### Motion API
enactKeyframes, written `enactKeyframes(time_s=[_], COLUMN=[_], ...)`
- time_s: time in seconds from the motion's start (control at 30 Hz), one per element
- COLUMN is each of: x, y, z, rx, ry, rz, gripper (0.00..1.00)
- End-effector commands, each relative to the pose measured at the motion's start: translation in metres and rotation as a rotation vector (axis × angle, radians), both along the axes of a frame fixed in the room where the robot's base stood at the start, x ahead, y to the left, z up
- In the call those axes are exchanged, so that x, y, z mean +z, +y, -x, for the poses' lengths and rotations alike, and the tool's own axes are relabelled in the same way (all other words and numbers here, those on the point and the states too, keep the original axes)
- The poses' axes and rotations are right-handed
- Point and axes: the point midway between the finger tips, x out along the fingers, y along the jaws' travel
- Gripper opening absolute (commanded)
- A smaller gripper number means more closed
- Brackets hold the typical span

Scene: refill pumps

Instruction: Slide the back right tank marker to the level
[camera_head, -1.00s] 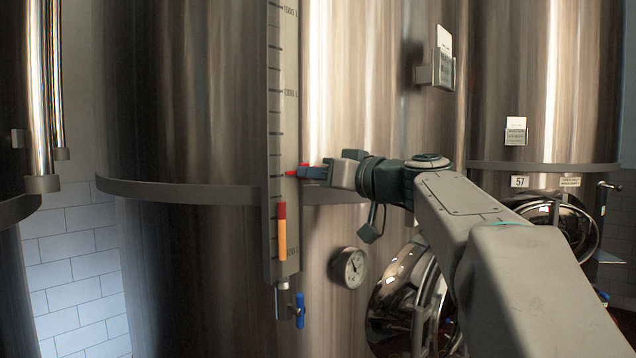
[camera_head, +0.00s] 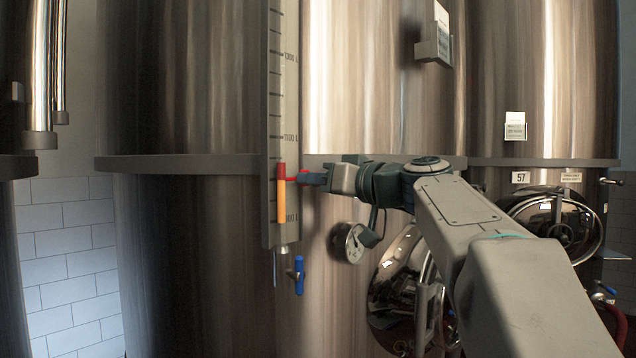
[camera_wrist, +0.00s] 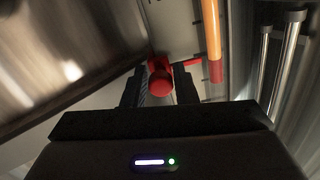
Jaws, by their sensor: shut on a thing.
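The back right tank's gauge is a tall pale scale (camera_head: 283,105) with tick marks on a steel tank. Its orange column (camera_head: 282,205) ends in a red band (camera_head: 282,171) at the top. The red marker (camera_head: 292,180) sits at the scale's right edge, beside the lower part of the red band. My gripper (camera_head: 312,178) comes from the right and is shut on the marker. In the wrist view, the marker's red knob (camera_wrist: 160,80) is between my gripper's fingers (camera_wrist: 160,90), and its tip lies close to the orange-red boundary of the column.
A blue-handled valve (camera_head: 298,272) hangs below the scale. A round dial (camera_head: 347,243) and a shiny hatch (camera_head: 400,285) are on the tank below my arm. A label holder (camera_head: 436,45) juts out at the upper right. Another tank (camera_head: 545,80) stands to the right.

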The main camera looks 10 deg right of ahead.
Motion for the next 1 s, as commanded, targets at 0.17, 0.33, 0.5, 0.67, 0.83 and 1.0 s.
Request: enactKeyframes(time_s=[0.17, 0.33, 0.5, 0.67, 0.83, 1.0], x=[0.000, 0.000, 0.000, 0.000, 0.000, 0.000], y=[0.000, 0.000, 0.000, -0.004, -0.020, -0.044], z=[0.000, 0.000, 0.000, 0.005, 0.027, 0.059], rx=[0.001, 0.001, 0.000, -0.001, -0.005, -0.003], ry=[0.003, 0.002, 0.001, -0.001, -0.002, -0.001], rz=[-0.003, -0.003, -0.001, 0.000, -0.001, -0.001], gripper=[0.00, 0.44, 0.44, 0.44, 0.44, 0.44])
